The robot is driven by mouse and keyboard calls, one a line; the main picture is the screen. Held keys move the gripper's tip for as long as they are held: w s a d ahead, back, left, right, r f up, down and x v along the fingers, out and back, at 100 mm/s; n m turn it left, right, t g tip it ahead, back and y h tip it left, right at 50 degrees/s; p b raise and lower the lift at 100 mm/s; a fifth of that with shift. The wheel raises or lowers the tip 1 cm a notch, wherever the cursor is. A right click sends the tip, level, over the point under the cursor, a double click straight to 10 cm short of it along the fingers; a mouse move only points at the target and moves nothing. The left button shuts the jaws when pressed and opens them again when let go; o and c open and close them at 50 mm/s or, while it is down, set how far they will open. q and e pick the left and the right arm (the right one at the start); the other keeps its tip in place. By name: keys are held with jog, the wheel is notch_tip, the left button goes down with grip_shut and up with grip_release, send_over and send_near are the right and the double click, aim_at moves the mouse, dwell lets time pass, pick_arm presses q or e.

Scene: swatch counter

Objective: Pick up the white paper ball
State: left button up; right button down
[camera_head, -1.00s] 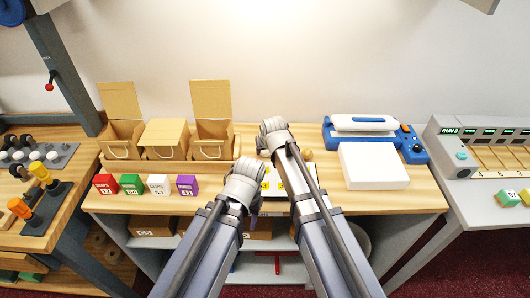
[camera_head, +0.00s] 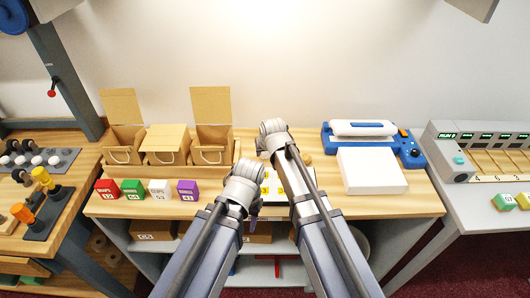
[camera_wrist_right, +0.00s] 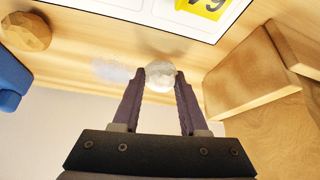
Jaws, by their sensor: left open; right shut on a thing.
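The white paper ball (camera_wrist_right: 160,76) is between the two fingertips of my right gripper (camera_wrist_right: 160,82) in the right wrist view, and the fingers are shut on it. Whether it touches the wooden counter (camera_wrist_right: 90,40) is hard to tell. In the head view my right wrist hides the ball and the right fingers. My left gripper (camera_head: 254,208) is open and empty, low in front of the counter's near edge, with only part of its dark fingers showing.
A white card with yellow marks (camera_head: 272,188) lies between my arms. Brown cartons (camera_head: 213,150) stand left, behind small coloured boxes (camera_head: 187,188). A round wooden piece (camera_wrist_right: 26,32), a white box (camera_head: 371,170) and a blue machine (camera_head: 410,155) are to the right in the head view.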

notch_tip(320, 180, up, 8)
jog(key=p, duration=0.7)
jog(key=shift+r+p, duration=0.25)
jog(key=shift+p, duration=0.05)
